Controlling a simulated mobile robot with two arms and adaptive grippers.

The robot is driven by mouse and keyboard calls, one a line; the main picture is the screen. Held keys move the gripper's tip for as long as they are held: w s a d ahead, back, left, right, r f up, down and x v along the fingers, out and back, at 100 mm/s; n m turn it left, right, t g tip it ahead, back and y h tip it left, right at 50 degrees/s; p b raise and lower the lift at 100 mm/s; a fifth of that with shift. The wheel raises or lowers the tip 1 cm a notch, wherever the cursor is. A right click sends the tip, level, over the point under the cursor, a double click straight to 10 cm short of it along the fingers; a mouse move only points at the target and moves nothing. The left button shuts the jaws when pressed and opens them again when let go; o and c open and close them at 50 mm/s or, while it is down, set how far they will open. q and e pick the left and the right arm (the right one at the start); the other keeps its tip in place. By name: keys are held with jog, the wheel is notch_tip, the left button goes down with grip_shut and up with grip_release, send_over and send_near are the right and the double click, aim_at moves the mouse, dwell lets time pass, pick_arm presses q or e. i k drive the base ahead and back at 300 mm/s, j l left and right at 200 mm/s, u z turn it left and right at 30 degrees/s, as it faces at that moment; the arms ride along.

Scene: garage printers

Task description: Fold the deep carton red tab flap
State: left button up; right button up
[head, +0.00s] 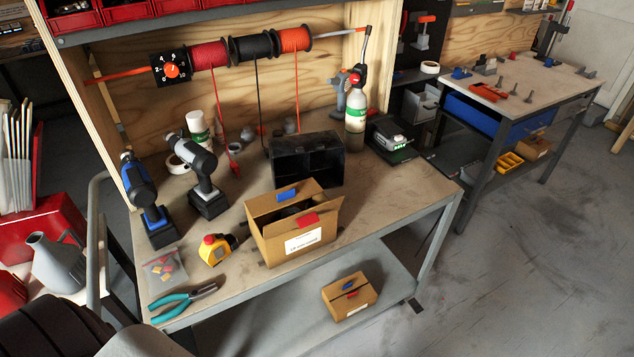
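An open brown carton (268,246) stands upright near the front edge of the workbench. It looks like the deeper of the two cartons in view, with a white label on its front. Its red tab (307,220) is on the near-side flap, which stands up rather than lying across the opening. Its blue tab (287,195) is on the far-side flap, also raised. The inside is dark and its contents are unclear. Neither of my grippers is in view.
A smaller carton (338,305) with red and blue tabs sits on the lower shelf. A black bin (307,158) stands close behind the open carton.

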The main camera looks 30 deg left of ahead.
aim_at(309, 217)
jog(key=u, duration=0.9)
jog(key=k+j, duration=0.05)
